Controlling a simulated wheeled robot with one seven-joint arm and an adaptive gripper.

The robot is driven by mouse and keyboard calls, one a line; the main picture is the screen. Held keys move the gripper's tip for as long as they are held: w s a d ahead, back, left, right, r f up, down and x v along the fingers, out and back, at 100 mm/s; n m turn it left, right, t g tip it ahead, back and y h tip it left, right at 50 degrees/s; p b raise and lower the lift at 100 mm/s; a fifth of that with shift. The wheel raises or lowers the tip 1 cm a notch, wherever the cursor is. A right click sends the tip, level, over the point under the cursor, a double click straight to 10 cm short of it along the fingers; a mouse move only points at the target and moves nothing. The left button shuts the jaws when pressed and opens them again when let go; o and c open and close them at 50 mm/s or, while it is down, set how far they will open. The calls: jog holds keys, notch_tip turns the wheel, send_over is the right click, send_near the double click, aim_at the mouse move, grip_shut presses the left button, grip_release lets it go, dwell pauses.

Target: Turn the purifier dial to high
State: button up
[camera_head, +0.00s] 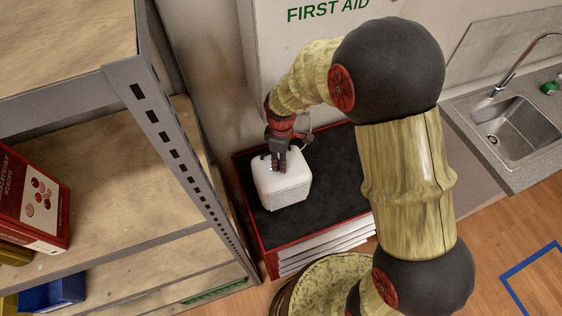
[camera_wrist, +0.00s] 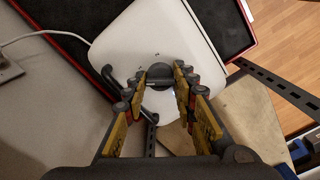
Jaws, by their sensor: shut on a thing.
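The purifier is a small white box (camera_head: 291,190) with a perforated side, standing on a black-topped cabinet. It also fills the upper middle of the wrist view (camera_wrist: 185,35). Its dial is a dark round knob (camera_wrist: 158,72) on the top face, with small marks around it. My gripper (camera_head: 279,166) points down onto the purifier's top. In the wrist view my gripper (camera_wrist: 160,82) has its two fingers on either side of the dial, shut on it. The head view hides the dial behind the fingers. The marks are too small to read.
The black cabinet top (camera_head: 330,170) has a raised red edge. A white cable (camera_wrist: 45,37) runs from the purifier to a wall outlet (camera_wrist: 8,68). A metal shelf (camera_head: 170,120) stands close on the left. A first aid cabinet (camera_head: 270,50) hangs behind. A sink (camera_head: 515,125) is at right.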

jog(key=m+b, duration=0.1)
jog(key=m, duration=0.3)
jog(key=shift+m, duration=0.3)
jog(key=m+b, duration=0.1)
jog(key=m, duration=0.2)
jog(key=shift+m, duration=0.4)
jog(key=m+b, duration=0.1)
jog(key=m, duration=0.3)
jog(key=shift+m+b, duration=0.4)
jog(key=shift+m, duration=1.8)
jog(key=shift+w+r, duration=0.1)
jog(key=o, duration=0.9)
